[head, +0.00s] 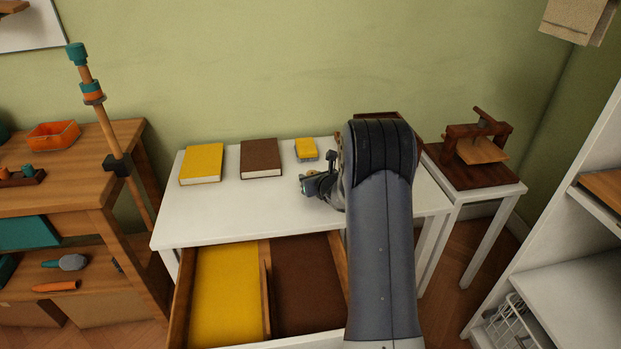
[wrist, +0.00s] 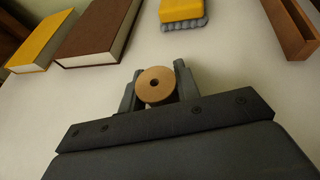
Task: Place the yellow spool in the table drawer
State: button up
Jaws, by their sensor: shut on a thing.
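My gripper (head: 318,183) is over the white table (head: 218,212), right of its middle, and it also shows in the wrist view (wrist: 157,80). The table drawer (head: 265,290) is pulled open at the front, with a yellow-lined left compartment and a brown-lined right compartment, divided by a wooden wall. My arm covers the drawer's right side.
A yellow book (head: 202,163), a brown book (head: 261,158) and a yellow-topped brush or sponge (head: 306,149) lie along the table's back. A brown tray (wrist: 292,28) is at the back right. A workbench (head: 60,200) stands left and a small press (head: 480,140) right.

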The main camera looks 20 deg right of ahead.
jog(key=shift+f, duration=0.2)
jog(key=o, duration=1)
jog(key=shift+c, duration=0.2)
jog(key=shift+r, duration=0.1)
